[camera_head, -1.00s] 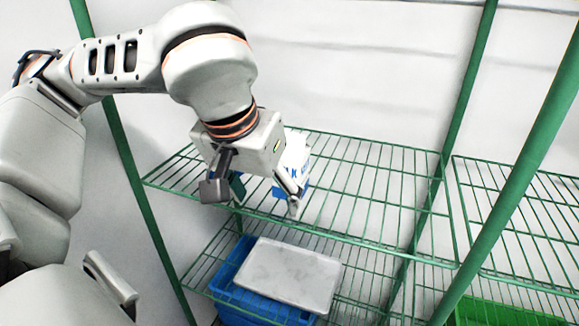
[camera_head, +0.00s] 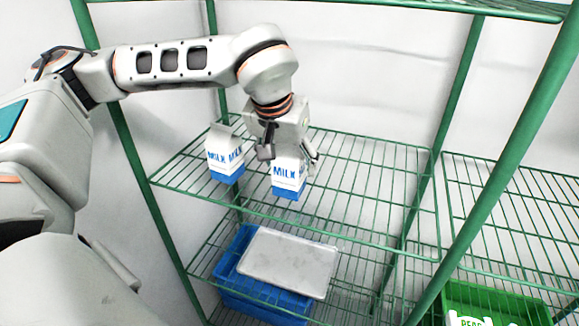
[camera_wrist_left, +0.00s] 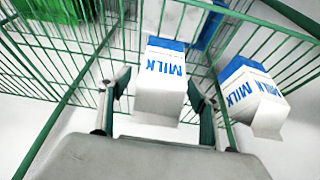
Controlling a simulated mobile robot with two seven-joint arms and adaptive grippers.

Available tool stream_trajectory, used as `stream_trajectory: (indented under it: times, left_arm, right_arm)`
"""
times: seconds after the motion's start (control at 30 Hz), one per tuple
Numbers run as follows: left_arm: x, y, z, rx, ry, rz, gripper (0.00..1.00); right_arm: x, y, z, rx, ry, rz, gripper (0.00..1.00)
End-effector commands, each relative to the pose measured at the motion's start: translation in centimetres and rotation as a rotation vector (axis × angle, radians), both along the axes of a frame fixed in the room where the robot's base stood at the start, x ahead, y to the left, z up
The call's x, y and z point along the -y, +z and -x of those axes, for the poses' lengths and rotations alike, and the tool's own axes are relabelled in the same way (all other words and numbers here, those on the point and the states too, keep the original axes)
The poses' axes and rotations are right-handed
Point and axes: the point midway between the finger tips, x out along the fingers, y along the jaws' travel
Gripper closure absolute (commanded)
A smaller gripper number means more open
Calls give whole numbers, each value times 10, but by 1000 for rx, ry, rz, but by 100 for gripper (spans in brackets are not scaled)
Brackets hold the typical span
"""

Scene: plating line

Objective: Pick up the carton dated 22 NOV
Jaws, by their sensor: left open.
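Two white and blue MILK cartons stand upright on the green wire shelf (camera_head: 350,205). The right carton (camera_head: 287,183) is under my left gripper (camera_head: 289,157), which is open and points down. In the left wrist view this carton (camera_wrist_left: 161,75) shows between the two spread fingers (camera_wrist_left: 160,97), with a gap visible on each side. The other carton (camera_head: 226,160) stands to the left, clear of the gripper, and appears at the right in the left wrist view (camera_wrist_left: 252,95). No date is readable on either carton. My right gripper is not in view.
A blue crate (camera_head: 229,262) with a grey tray (camera_head: 285,262) on it sits on the lower shelf. A green crate (camera_head: 510,303) is at the lower right. Green rack posts (camera_head: 455,90) frame the shelf. The shelf right of the cartons is empty.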

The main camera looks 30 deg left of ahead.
Motion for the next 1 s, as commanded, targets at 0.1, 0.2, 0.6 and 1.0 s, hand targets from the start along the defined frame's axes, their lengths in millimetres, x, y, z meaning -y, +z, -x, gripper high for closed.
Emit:
stream_trajectory:
  times: [0.1, 0.2, 0.6, 1.0]
  left_arm:
    - [-2, 0, -6, -1, 0, 0, 38]
    - [-2, -7, -8, -4, 0, 0, 38]
    - [-5, -47, -24, -2, -1, 0, 38]
    - [-5, -47, -25, -1, 0, 0, 87]
  right_arm:
    - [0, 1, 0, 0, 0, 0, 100]
    - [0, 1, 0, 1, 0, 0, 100]
    - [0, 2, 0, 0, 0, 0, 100]
    - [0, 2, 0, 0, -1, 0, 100]
